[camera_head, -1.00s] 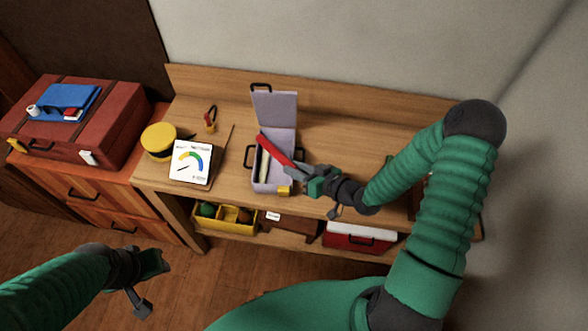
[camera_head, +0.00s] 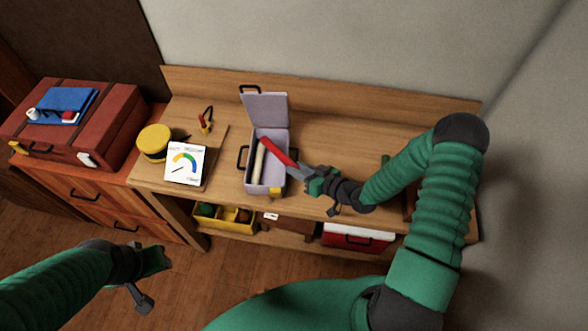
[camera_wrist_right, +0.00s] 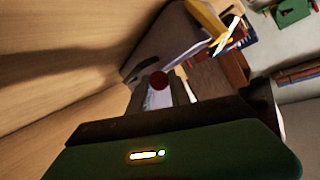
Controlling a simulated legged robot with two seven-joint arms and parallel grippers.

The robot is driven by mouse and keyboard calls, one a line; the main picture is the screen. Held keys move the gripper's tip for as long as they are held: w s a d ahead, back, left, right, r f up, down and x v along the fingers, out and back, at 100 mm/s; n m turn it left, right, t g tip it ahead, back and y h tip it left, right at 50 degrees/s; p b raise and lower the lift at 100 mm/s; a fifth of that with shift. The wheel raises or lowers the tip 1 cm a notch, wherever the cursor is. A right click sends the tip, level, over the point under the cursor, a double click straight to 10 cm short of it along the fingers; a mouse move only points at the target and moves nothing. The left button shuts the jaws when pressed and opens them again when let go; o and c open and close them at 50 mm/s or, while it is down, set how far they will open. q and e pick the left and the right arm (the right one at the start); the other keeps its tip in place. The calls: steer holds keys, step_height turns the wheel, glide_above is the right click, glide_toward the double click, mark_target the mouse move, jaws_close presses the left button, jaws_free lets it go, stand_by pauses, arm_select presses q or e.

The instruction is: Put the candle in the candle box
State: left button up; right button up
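The candle box (camera_head: 282,180) is a pale lilac case standing open on the wooden workbench, its lid raised at the back. A cream candle (camera_head: 258,160) lies lengthwise along its left side. My right gripper (camera_head: 300,170) is shut on a red candle (camera_head: 275,149), which slants over the box's right part. I cannot tell whether it touches the box. In the right wrist view, the red candle's round end (camera_wrist_right: 158,80) shows between the fingers. My left gripper (camera_head: 155,260) hangs low at the left, away from the bench; its finger opening is unclear.
A yellow cap-like object (camera_head: 154,140) and a gauge picture (camera_head: 185,163) stand left of the box. A red suitcase (camera_head: 110,120) lies farther left. Below are a yellow bin (camera_head: 238,228) and a red-and-white cooler (camera_head: 350,238).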

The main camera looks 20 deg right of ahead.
steer(key=shift+o, duration=1.2)
steer(key=shift+d, duration=0.1)
steer(key=shift+o, duration=0.9)
steer(key=a, duration=0.3)
steer(key=shift+r, duration=0.4)
steer(key=s+d+r+n+g+h, duration=0.1)
steer(key=s+d+r+g+h, duration=0.15)
steer(key=s+d, duration=0.2)
steer(key=s+d+r+g+h, duration=0.2)
steer(key=s+d+g+h, duration=0.15)
steer(key=s, duration=0.25)
arm_select(q)
steer(key=shift+w+a+f, duration=0.15)
steer(key=shift+a+f, duration=0.15)
steer(key=shift+a, duration=0.25)
arm_select(e)
steer(key=s+a+r+m+g, duration=0.2)
steer(key=s+a+r+g, duration=0.2)
steer(key=s+a+r, duration=0.3)
steer(key=shift+a, duration=1.35)
